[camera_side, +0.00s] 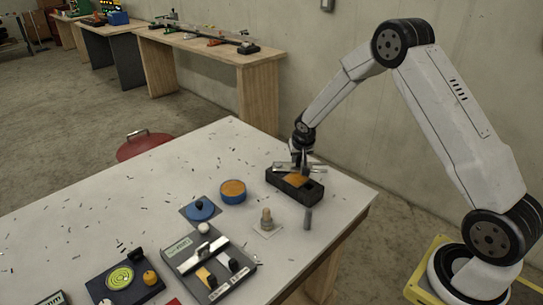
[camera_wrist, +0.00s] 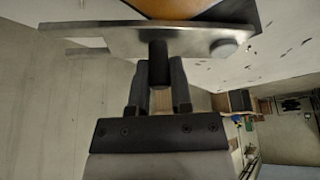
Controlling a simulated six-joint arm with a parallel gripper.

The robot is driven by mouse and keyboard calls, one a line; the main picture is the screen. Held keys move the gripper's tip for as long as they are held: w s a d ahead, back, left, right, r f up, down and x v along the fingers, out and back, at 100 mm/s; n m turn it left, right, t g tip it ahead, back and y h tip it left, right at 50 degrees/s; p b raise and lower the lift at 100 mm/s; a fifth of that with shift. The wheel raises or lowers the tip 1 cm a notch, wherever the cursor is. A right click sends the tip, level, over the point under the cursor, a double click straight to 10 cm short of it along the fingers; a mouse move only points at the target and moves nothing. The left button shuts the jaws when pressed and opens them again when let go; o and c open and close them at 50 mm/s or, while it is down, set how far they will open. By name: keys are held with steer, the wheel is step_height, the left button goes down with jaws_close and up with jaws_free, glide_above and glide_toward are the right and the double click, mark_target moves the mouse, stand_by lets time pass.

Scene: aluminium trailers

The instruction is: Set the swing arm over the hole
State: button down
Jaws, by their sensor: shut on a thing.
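My gripper (camera_side: 301,158) is over a dark block (camera_side: 287,191) at the right part of the table. In the wrist view its two fingers (camera_wrist: 158,82) are shut on the black peg (camera_wrist: 158,58) of a flat metal bar (camera_wrist: 120,40), apparently the swing arm. A round pivot head (camera_wrist: 223,48) is at the bar's right end there. In the side view the silver swing arm (camera_side: 312,168) lies across the top of the block, above an orange patch (camera_side: 293,181). A dark opening shows at the block's right end, but I cannot tell whether the arm covers a hole.
A grey pin (camera_side: 308,219) and a brass-coloured peg on a pale plate (camera_side: 266,222) stand in front of the block. The table's far left is mostly clear, with scattered dark shavings.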

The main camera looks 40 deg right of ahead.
steer(key=shift+s+a+m+g+h, duration=0.3)
steer(key=shift+a+m, duration=0.15)
steer(key=shift+m, duration=0.5)
steer(key=shift+s+a+m+g+h, duration=0.25)
steer(key=shift+a+m, duration=0.2)
steer(key=shift+m, duration=0.5)
steer(key=shift+s+a+m+g+h, duration=0.15)
steer(key=shift+a+m+g, duration=0.45)
steer(key=shift+m, duration=0.6)
steer(key=shift+s+a+m+g+h, duration=0.15)
steer(key=shift+a+m+g, duration=0.2)
steer(key=shift+a+m, duration=0.6)
steer(key=shift+d+m, duration=0.25)
steer(key=shift+m, duration=0.1)
steer(key=c, duration=0.5)
jaws_free()
steer(key=shift+c, duration=0.2)
steer(key=shift+r, duration=0.15)
steer(key=v, duration=0.7)
steer(key=shift+r, duration=0.2)
steer(key=shift+s+a, duration=0.1)
steer(key=shift+a, duration=0.05)
